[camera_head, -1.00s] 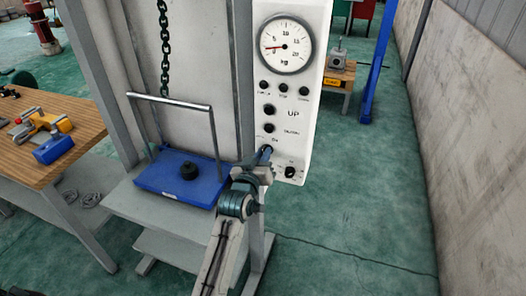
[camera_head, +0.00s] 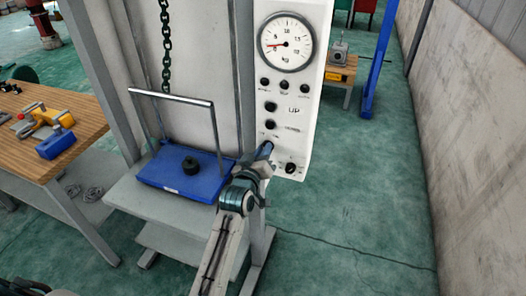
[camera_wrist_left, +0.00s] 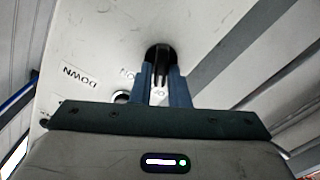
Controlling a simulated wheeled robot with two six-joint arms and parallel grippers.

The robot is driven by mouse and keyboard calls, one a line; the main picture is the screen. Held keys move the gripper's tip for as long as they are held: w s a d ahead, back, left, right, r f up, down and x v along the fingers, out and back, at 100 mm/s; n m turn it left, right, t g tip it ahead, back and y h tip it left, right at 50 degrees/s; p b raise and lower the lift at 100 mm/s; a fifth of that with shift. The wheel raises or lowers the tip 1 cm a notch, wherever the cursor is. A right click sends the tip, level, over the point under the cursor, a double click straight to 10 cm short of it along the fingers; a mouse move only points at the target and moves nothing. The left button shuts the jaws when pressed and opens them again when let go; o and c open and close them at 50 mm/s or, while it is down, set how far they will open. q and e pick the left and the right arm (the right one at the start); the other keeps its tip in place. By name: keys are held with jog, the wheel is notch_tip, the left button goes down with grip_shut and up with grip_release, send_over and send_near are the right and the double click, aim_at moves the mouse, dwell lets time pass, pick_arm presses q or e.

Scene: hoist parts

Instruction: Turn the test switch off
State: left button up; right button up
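The white control panel (camera_head: 312,100) shows a dial, small buttons and black knobs. My left gripper (camera_head: 266,150) is at the panel's lower left edge and hides part of it. In the left wrist view a black switch knob (camera_wrist_left: 160,54) on the pale panel sits at the tips of my left gripper (camera_wrist_left: 163,72), beside an "ON" label. The two blue fingers are close together at the knob; whether they grip it is unclear. Which knob is the test switch cannot be read. My right gripper is not in view.
A lower black knob (camera_head: 291,168) is right of the gripper. A wooden table (camera_head: 35,165) stands further left. Floor right of the panel is clear.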

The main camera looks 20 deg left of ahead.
pick_arm(q)
jog(key=o, duration=0.3)
jog(key=s+b, duration=0.3)
jog(key=s, duration=0.7)
jog(key=shift+s+a+b, duration=0.2)
jog(key=shift+s+b, duration=0.2)
